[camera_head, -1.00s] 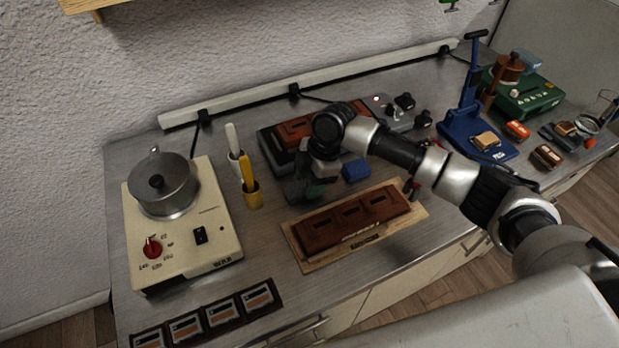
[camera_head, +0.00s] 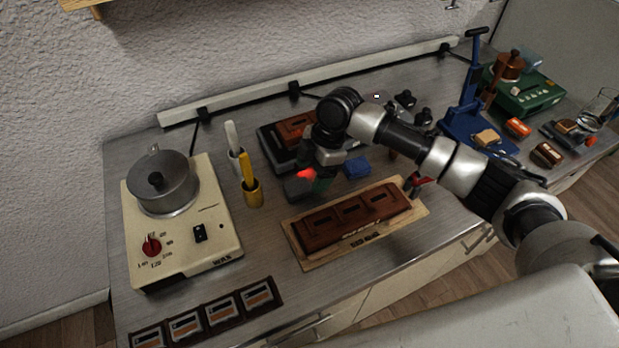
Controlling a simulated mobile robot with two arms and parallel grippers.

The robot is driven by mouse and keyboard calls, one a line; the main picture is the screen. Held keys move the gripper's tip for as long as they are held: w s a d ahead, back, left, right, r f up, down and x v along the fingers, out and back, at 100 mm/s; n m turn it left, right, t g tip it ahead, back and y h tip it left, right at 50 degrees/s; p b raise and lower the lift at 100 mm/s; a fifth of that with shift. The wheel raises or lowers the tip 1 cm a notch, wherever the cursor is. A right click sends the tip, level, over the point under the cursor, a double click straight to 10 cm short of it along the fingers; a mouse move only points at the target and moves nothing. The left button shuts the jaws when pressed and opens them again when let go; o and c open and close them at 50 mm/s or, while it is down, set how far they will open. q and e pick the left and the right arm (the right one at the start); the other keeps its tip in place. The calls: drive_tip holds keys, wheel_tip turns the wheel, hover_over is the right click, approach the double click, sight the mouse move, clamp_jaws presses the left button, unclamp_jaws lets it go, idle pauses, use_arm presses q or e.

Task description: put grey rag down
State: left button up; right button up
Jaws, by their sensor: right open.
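The grey rag (camera_head: 297,188) is a small dark grey piece on the metal worktop, left of the brown mould and in front of the dark machine. My right gripper (camera_head: 320,184) points down just right of the rag and is open. A red glow shows on its left side. The gripper's own wrist hides part of the fingers, so I cannot tell whether they touch the rag. My left gripper is out of view.
A brown mould (camera_head: 357,216) on a wooden board lies just in front of the gripper. A blue block (camera_head: 357,168) sits to its right.

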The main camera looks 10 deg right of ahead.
drive_tip(key=b+v, duration=0.1)
drive_tip(key=v, duration=0.8)
drive_tip(key=shift+r, duration=0.3)
drive_tip(key=shift+d, duration=0.1)
